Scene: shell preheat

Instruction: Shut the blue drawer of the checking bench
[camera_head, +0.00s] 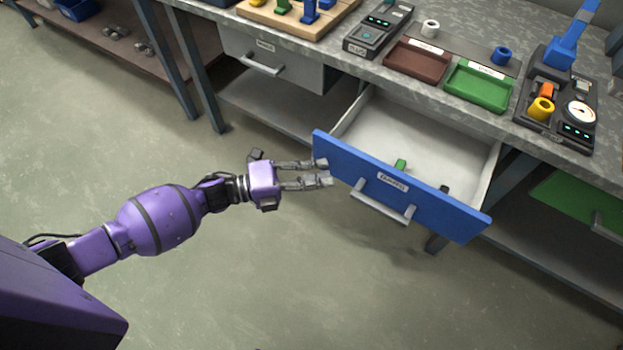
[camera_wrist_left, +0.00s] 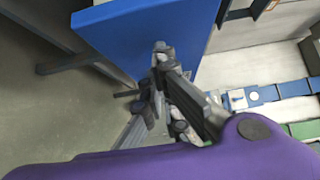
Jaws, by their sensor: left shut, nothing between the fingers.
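The blue drawer (camera_head: 450,213) of the checking bench stands pulled well out, its white inside showing. Its labelled front carries a grey bar handle (camera_head: 382,207). A small green piece (camera_head: 400,165) and a small dark piece (camera_head: 444,188) lie inside. My left gripper (camera_head: 326,172) is shut and empty, its fingertips close to the left end of the blue front; I cannot tell whether they touch. In the left wrist view the blue panel (camera_wrist_left: 150,35) lies just beyond the fingers (camera_wrist_left: 160,58). My right gripper is out of view.
The grey bench top (camera_head: 395,95) carries a brown tray (camera_head: 417,62), a green tray (camera_head: 480,88) and instruments. A grey drawer (camera_head: 285,72) on the left is shut. A green drawer (camera_head: 580,205) is at the right. The floor before the bench is clear.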

